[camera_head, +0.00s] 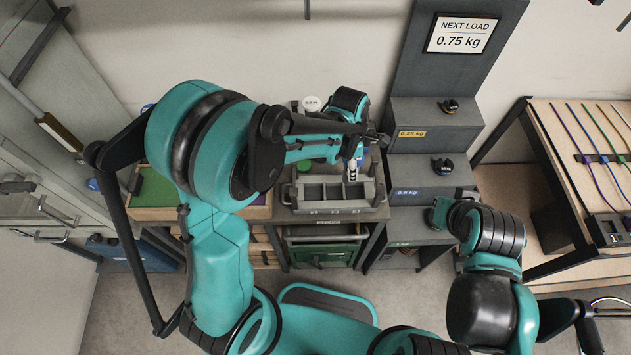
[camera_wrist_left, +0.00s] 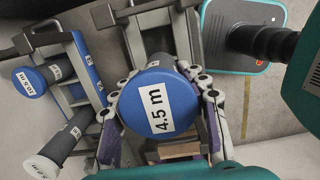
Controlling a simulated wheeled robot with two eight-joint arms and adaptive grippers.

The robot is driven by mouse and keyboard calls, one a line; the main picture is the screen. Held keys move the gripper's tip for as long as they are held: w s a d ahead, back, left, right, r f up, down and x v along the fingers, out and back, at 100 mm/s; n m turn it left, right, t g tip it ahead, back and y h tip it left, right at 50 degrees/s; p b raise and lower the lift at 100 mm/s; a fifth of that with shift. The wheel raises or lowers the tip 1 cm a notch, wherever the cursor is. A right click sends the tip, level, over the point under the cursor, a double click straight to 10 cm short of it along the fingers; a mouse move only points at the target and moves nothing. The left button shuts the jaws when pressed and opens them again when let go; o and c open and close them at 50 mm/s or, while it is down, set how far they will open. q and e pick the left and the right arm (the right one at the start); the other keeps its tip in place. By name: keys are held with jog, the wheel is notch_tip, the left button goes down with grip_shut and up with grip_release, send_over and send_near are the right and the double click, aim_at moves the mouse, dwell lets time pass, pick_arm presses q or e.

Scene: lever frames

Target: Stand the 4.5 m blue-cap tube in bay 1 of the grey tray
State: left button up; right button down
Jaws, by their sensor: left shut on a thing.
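The 4.5 m tube shows its round blue cap (camera_wrist_left: 161,102), with a white label, end-on in the left wrist view. My left gripper (camera_wrist_left: 160,98) is shut on this tube, with its fingers on both sides below the cap. In the head view my left gripper (camera_head: 352,165) is over the back right of the grey tray (camera_head: 334,208). The tube's lower end is hidden, so I cannot tell whether it touches the tray. Bay numbers are not readable.
In the left wrist view, another blue-cap tube (camera_wrist_left: 38,78) and a white-cap tube (camera_wrist_left: 40,167) stand left of the held tube. A green cap (camera_head: 304,166) and a white cap (camera_head: 311,103) are near the tray. A stepped dark stand (camera_head: 428,170) is close on the right.

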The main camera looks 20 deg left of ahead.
pick_arm(q)
jog(key=s+a+f+b, duration=0.1)
jog(key=a+f, duration=0.2)
jog(key=s+a+f+b, duration=0.1)
jog(key=a+f, duration=0.3)
jog(key=a+f+b, duration=0.1)
jog(key=a+f, duration=0.2)
jog(key=shift+s+a+f, duration=0.15)
jog(key=shift+s+f, duration=0.1)
jog(key=shift+s, duration=0.15)
jog(key=shift+r, duration=0.1)
jog(key=shift+b, duration=0.35)
jog(key=o, duration=1.4)
jog(key=shift+f, duration=0.2)
